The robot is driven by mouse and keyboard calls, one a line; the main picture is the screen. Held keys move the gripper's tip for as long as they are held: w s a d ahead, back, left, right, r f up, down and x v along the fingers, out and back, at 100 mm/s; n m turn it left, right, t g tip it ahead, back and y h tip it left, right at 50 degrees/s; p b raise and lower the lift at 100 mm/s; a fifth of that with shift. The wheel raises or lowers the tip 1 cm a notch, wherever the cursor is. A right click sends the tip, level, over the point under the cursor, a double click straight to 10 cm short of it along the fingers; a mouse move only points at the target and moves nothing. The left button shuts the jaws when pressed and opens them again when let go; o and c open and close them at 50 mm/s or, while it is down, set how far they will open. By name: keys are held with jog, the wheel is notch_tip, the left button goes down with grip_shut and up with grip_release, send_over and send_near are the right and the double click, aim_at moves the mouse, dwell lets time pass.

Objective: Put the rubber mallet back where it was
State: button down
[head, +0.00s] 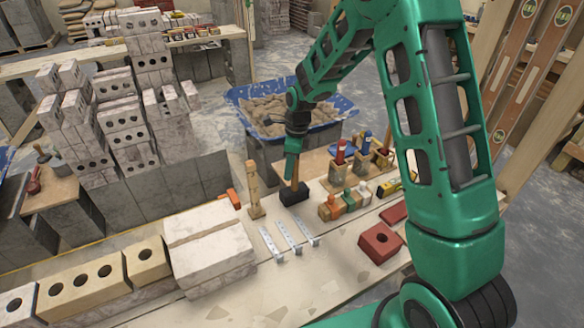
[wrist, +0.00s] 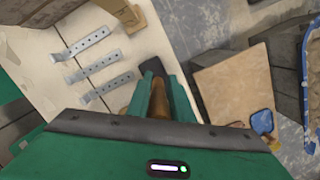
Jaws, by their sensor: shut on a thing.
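The rubber mallet (head: 294,194) has a black block head and a wooden handle, which stands upright above the head. My green gripper (head: 293,168) points down and is shut on the handle. The head is at or just above the pale bench top; I cannot tell whether it touches. In the wrist view the brown handle runs between the fingers of my gripper (wrist: 158,100), and part of the black mallet head (wrist: 152,67) shows beyond them. The fingers hide part of the handle.
A wooden post (head: 254,190) stands close left of the mallet. Metal straps (head: 287,236) lie in front. Small coloured-top bottles (head: 345,202) and wooden holders with tools (head: 341,174) stand to the right. A blue tub of mortar (head: 270,108) is behind.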

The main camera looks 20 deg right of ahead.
jog(key=shift+f, duration=0.15)
jog(key=c, duration=1.5)
grip_release()
